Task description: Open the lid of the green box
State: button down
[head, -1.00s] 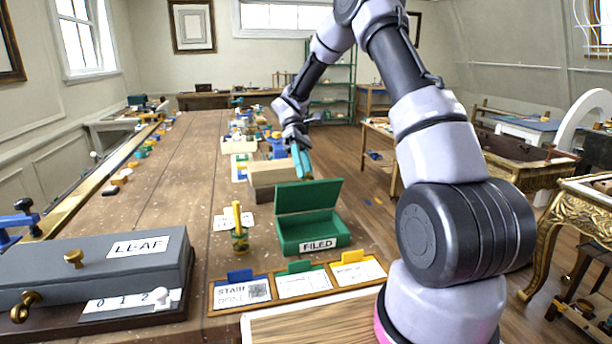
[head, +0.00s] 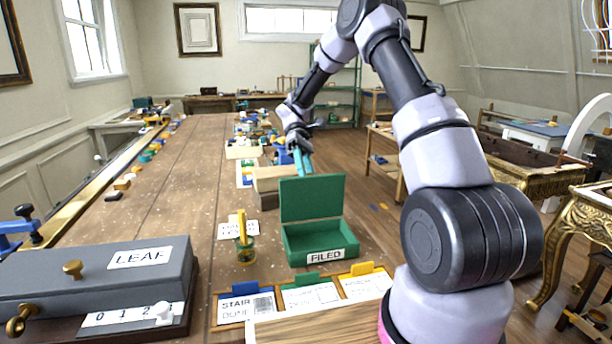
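The green box (head: 320,243) stands on the long wooden table, with a white "FILED" label on its front. Its lid (head: 312,198) is raised, standing about upright at the back edge, and the inside of the box shows. My gripper (head: 303,165) is above and behind the lid, with its teal fingers pointing down. The lower ends of the fingers are close to the lid's top edge; I cannot tell whether they touch it. The fingers look close together, but the gap between them is not clear.
A grey "LEAF" box (head: 120,275) stands at the front left. A tray of labelled cards (head: 310,292) lies in front. Cardboard-coloured blocks (head: 268,182) lie behind.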

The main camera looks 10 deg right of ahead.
jog(key=shift+d+f, duration=0.3)
jog(key=shift+d, duration=0.15)
jog(key=c, duration=0.5)
grip_release()
jog(key=shift+d, duration=0.1)
jog(key=shift+r, duration=0.15)
jog(key=shift+w+a, duration=0.1)
jog(key=shift+a, duration=0.1)
jog(key=v, duration=1)
jog(key=shift+w+r, duration=0.25)
